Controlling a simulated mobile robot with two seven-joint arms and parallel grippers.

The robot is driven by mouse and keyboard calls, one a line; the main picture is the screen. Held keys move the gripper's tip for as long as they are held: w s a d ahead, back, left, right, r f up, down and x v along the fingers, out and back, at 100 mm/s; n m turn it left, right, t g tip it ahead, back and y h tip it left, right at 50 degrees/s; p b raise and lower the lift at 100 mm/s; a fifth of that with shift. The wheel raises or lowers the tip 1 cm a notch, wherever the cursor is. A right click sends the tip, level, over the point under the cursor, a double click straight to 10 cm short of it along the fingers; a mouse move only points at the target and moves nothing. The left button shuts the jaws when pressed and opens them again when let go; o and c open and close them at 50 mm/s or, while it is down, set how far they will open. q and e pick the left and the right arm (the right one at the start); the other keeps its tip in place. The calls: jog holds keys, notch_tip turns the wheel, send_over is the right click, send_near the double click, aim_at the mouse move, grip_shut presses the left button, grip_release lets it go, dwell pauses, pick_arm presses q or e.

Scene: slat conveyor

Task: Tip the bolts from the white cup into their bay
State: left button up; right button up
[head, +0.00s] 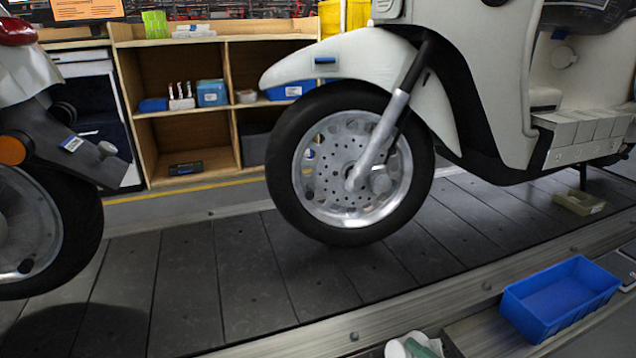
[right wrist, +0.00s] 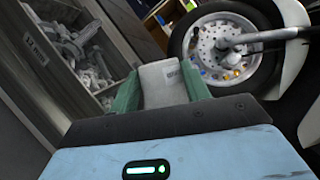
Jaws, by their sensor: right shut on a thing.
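The white cup (right wrist: 162,78) is between the green fingers of my right gripper (right wrist: 162,92) in the right wrist view, and the gripper is shut on it. In the head view, the cup (head: 396,349) and a green finger of my right gripper (head: 424,348) show only partly at the bottom edge. The inside of the cup is not visible, so I cannot tell its contents. A labelled bay (right wrist: 37,49) with grey metal parts, possibly bolts, lies left of the cup in the right wrist view. My left gripper is not in view.
An empty blue bin (head: 548,321) stands at the lower right, beside the conveyor rail. A white scooter (head: 350,62) stands on the slat conveyor (head: 180,290), with another at the left. A wooden shelf (head: 188,128) stands behind. A small beige tray (head: 580,203) lies on the slats.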

jog(key=n, duration=0.1)
jog(key=n+g+p, duration=0.1)
jog(key=a+n+h, duration=0.1)
jog(key=n, duration=0.1)
jog(key=shift+s+f+p, duration=0.2)
jog(key=shift+f+p, duration=0.1)
jog(key=shift+f, duration=0.05)
jog(key=shift+a+f+n+g+h+p, duration=0.1)
jog(key=shift+n+g+h+p, duration=0.35)
jog(key=shift+n, duration=0.55)
jog(key=shift+a+n+h+p, duration=0.1)
jog(key=shift+n+h+p, duration=0.25)
jog(key=shift+n+p, duration=0.45)
jog(key=n+p, duration=0.1)
jog(key=n+h+p, duration=0.1)
jog(key=shift+r+g+p, duration=0.25)
jog(key=shift+p, duration=0.1)
pick_arm(q)
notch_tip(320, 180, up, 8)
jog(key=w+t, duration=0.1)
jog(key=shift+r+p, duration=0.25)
jog(key=shift+p, duration=0.2)
pick_arm(e)
jog(key=shift+f+n+h, duration=0.1)
jog(key=shift+n+h, duration=0.4)
jog(key=shift+n, duration=0.1)
